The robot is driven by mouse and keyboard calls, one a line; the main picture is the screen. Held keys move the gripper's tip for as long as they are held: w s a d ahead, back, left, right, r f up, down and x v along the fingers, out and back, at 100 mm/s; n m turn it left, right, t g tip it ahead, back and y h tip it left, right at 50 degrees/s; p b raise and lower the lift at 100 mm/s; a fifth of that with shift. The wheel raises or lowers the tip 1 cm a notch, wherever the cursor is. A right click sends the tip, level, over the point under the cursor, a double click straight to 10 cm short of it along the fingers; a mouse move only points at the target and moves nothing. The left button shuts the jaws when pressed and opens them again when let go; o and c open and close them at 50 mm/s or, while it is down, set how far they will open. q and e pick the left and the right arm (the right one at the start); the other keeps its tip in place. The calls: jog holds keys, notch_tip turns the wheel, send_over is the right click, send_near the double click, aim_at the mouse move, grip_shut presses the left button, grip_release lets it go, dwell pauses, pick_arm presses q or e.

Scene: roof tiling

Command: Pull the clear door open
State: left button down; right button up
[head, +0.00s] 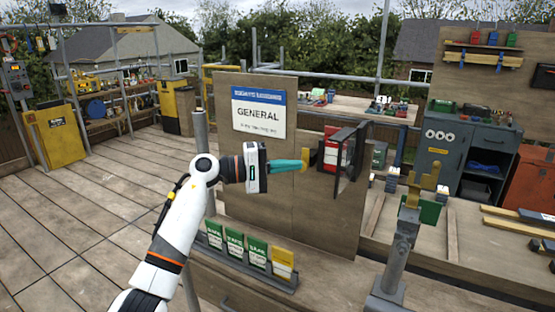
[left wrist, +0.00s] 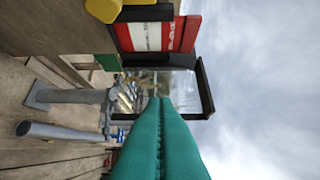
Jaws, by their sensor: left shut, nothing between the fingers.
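The clear door (head: 348,165), a see-through pane in a black frame, stands swung out from the board, beside red and white items (head: 332,150). Its black frame (left wrist: 206,88) also shows in the left wrist view, past my fingertips. My left gripper (head: 304,165) has teal fingers, shut together and empty. In the head view they point right, left of the door. Its fingers fill the lower middle of the left wrist view (left wrist: 160,100). Whether the fingertips touch the door cannot be told. My right gripper is not in view.
A wooden board (head: 250,180) carries a GENERAL sign (head: 258,113). A yellow part (head: 311,156) sits by my fingertips. Green and yellow cards (head: 257,252) stand in a rack below. A grey post (head: 399,250) with a brass-coloured top stands at front right. Open deck lies left.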

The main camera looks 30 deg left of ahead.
aim_at(341, 167)
pick_arm(q)
jog(key=d+p, duration=0.1)
jog(key=d, duration=0.1)
jog(key=w+d+p, duration=0.1)
jog(key=d, duration=0.1)
jog(key=w+d+p, duration=0.1)
jog(key=d, duration=0.1)
jog(key=shift+w+d+r, duration=0.15)
jog(key=shift+w+d, duration=0.05)
jog(key=shift+d, duration=0.2)
jog(key=shift+s+d+p, duration=0.1)
jog(key=shift+d+p, duration=0.25)
jog(key=shift+d, duration=0.1)
jog(key=shift+f, duration=0.2)
